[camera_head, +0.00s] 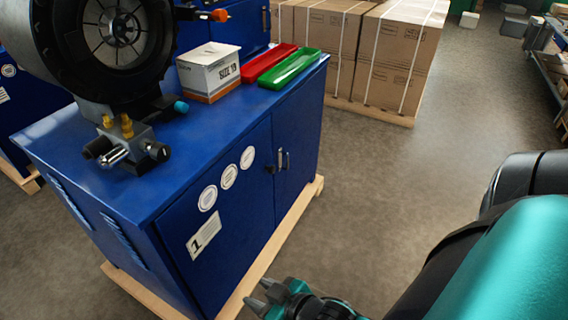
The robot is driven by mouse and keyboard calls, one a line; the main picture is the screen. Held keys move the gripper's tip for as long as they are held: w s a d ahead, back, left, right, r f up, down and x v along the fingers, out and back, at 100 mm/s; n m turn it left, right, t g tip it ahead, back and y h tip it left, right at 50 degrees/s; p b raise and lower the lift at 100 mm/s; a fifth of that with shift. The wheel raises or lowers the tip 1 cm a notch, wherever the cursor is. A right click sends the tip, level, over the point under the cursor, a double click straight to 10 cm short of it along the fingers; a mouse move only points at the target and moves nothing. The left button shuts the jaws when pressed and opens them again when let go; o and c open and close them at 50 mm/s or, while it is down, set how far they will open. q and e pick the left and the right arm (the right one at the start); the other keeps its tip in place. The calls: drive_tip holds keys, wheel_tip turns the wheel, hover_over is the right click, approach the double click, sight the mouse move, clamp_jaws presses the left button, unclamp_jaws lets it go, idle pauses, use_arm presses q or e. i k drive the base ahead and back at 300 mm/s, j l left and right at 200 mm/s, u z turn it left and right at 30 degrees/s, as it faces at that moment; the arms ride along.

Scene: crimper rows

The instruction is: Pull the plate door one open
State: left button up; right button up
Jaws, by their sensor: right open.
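A blue cabinet (150,215) stands on a wooden pallet. Its front door, marked with a "1" plate (204,236) and three round white stickers (229,176), looks shut. A small dark knob (269,169) sits near the door's right edge. A second narrow door (297,150) with a slim handle (286,160) is right of it and also looks shut. My right gripper (258,296) is at the bottom of the view, open and empty. It is low in front of the cabinet and apart from the door. My left gripper is not in view.
A black crimping machine (115,50), a white box (208,76), a red tray (268,62) and a green tray (289,68) are on the cabinet top. Strapped cartons (390,60) stand behind on a pallet. The floor (400,190) to the right is clear.

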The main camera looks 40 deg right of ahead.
sight(214, 231)
drive_tip(key=i+l, duration=0.1)
drive_tip(key=l, duration=0.75)
drive_tip(key=i+l, duration=0.15)
drive_tip(key=l, duration=0.3)
drive_tip(key=i+l, duration=0.1)
drive_tip(key=l, duration=0.3)
